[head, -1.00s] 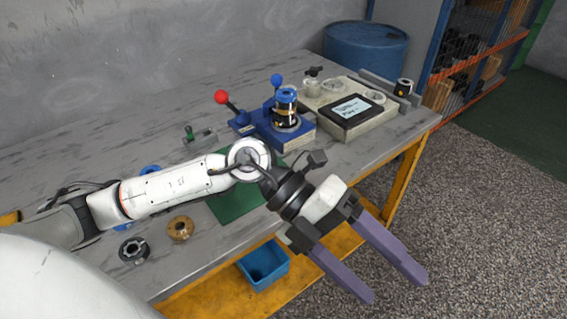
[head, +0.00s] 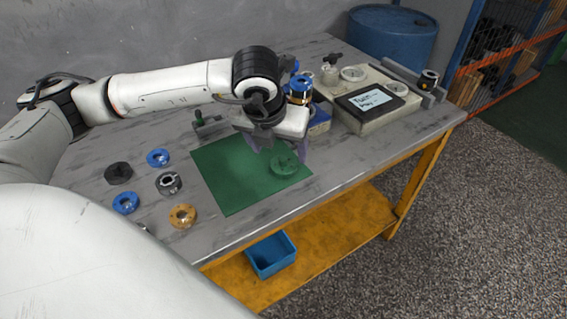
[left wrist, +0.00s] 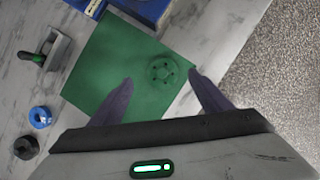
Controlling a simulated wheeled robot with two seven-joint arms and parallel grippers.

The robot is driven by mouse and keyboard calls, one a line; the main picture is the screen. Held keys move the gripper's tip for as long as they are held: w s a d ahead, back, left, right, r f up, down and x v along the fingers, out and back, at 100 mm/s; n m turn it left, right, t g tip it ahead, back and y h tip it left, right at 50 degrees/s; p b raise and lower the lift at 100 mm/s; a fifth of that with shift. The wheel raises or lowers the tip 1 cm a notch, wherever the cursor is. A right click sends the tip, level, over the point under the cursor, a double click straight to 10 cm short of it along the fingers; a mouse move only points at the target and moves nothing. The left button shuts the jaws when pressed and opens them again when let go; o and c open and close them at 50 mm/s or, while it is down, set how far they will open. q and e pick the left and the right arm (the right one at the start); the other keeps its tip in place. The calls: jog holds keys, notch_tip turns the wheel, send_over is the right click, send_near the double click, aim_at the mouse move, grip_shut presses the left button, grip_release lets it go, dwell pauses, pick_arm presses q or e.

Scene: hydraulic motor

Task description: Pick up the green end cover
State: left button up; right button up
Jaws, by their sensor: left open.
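The green end cover (head: 285,164) lies on the green mat (head: 232,188), near the mat's right corner. In the left wrist view the end cover (left wrist: 162,72) is a round flange with several holes, lying ahead of the fingertips and between their lines. My left gripper (head: 280,152) points down over the mat, just above and behind the end cover. Its purple fingers are spread wide and hold nothing; they also show in the left wrist view (left wrist: 160,84). The gripper partly overlaps the cover's far side in the head view. My right gripper is not in view.
Several rings and flanges lie left of the mat, including an orange one (head: 182,216) and a blue one (head: 126,203). A blue fixture (head: 318,120) stands behind the gripper, with a grey test unit (head: 365,105) to its right. A blue bin (head: 271,254) sits on the lower shelf.

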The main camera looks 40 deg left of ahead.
aim_at(283, 160)
pick_arm(q)
jog(key=x, duration=0.4)
jog(key=shift+s+d, duration=0.15)
jog(key=shift+d, duration=0.1)
jog(key=shift+f, duration=0.35)
jog(key=shift+c, duration=0.3)
jog(key=shift+r, duration=0.1)
jog(key=c, duration=1.3)
jog(key=shift+w+r, duration=0.15)
jog(key=shift+w, duration=0.05)
notch_tip(283, 160, up, 10)
